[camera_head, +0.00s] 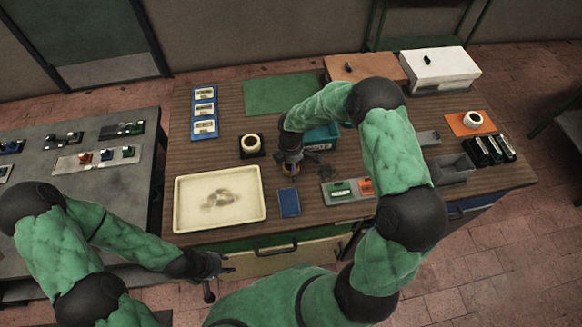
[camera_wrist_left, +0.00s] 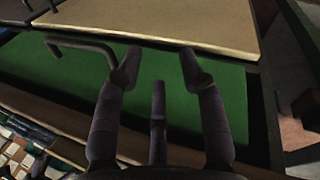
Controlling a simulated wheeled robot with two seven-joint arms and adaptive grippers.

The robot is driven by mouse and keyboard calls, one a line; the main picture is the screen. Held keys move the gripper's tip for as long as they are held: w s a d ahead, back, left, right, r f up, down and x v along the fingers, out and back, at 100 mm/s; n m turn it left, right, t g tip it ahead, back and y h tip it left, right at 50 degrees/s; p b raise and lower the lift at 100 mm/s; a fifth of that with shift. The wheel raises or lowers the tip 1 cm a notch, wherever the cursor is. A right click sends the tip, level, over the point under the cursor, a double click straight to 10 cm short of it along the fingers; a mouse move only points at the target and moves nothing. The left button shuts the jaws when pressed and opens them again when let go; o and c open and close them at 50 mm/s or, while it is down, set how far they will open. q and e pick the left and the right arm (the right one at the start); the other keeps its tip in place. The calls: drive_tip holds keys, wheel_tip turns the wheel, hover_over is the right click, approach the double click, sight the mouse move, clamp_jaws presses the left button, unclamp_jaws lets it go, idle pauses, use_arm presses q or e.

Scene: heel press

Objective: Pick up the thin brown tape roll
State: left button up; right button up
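A small brown-orange ring (camera_head: 288,172), likely the thin brown tape roll, shows only in part on the wooden table under my right gripper (camera_head: 290,168). My right gripper points down over it, with the fingers at or around the ring. I cannot tell whether they grip it. My left gripper (camera_head: 213,283) is low in front of the table's front edge. The left wrist view shows its fingers (camera_wrist_left: 158,75) spread and empty, facing green and cream panels.
A cream tray (camera_head: 220,222) stands at the table's front left, with a blue notebook (camera_head: 289,203) beside it. A teal bin (camera_head: 321,137) is close to my right gripper. Another roll (camera_head: 473,119) lies on an orange mat at right. A green mat (camera_head: 280,93) lies clear behind.

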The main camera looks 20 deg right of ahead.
drive_tip(key=c, duration=1.2)
drive_tip(key=shift+r, duration=0.15)
